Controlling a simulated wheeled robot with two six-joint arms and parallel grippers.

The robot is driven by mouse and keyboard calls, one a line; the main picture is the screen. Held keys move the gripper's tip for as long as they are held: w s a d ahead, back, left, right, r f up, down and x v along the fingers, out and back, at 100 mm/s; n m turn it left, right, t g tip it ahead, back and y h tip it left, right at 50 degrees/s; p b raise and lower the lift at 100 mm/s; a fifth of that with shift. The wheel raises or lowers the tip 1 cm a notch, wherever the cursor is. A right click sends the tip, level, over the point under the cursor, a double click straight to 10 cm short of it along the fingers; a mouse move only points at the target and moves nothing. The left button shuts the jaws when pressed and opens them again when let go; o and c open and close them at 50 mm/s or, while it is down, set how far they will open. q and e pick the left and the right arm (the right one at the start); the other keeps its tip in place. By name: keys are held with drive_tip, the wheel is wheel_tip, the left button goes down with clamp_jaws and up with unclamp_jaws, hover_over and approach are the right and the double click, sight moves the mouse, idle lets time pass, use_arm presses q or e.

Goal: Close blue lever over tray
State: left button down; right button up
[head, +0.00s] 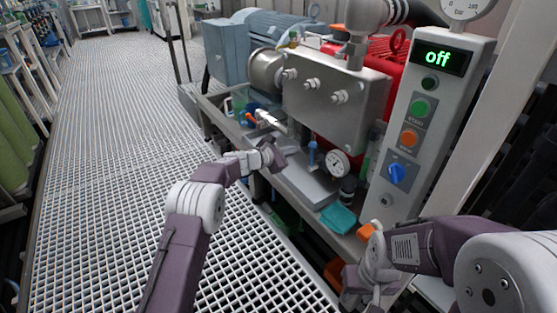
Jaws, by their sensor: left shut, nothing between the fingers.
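A small blue lever (312,154) stands upright in front of the steel block, left of a round pressure gauge (339,163). Below it is a grey metal tray (308,187) on the machine's lower frame. My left gripper (273,156) is shut and empty, just left of the blue lever and above the frame's front edge. It looks apart from the lever. My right gripper (362,285) is low at the bottom right, partly hidden by its own wrist. Its fingers are not clear.
The steel block (335,98) with several bolts overhangs the tray. A control panel (425,125) reading "off" stands at the right, with a blue knob (397,173). A teal cloth-like item (338,217) lies near the front edge. The grating floor (120,150) at left is clear.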

use_arm(q)
drive_tip(key=s+a+p, duration=0.1)
drive_tip(key=s+a, duration=0.3)
drive_tip(key=s, duration=0.3)
drive_tip(key=shift+a, duration=0.4)
drive_tip(key=shift+w+r, duration=0.1)
drive_tip(key=s+d+r+m+p, duration=0.1)
drive_tip(key=s+r+m+p, duration=0.35)
drive_tip(key=r, duration=0.85)
drive_tip(key=s+a+f+m+g+y+p, duration=0.2)
drive_tip(key=s+m, duration=0.1)
drive_tip(key=s, duration=0.4)
drive_tip(key=s+a+f+m+g+y+p, duration=0.1)
drive_tip(key=s+a+f+m+g+p, duration=0.15)
drive_tip(key=s, duration=0.55)
drive_tip(key=s+a+f+m+g+y+p, duration=0.1)
drive_tip(key=s+f+m+g+y, duration=0.15)
drive_tip(key=s, duration=0.45)
drive_tip(key=s+a+f+m+g+y, duration=0.35)
drive_tip(key=s+a+f+m, duration=0.4)
drive_tip(key=s+a, duration=0.35)
wheel_tip(320, 180, up, 39)
drive_tip(key=t+y+p, duration=0.1)
drive_tip(key=p, duration=3.7)
drive_tip(key=shift+d+m, duration=0.25)
drive_tip(key=shift+m, duration=0.15)
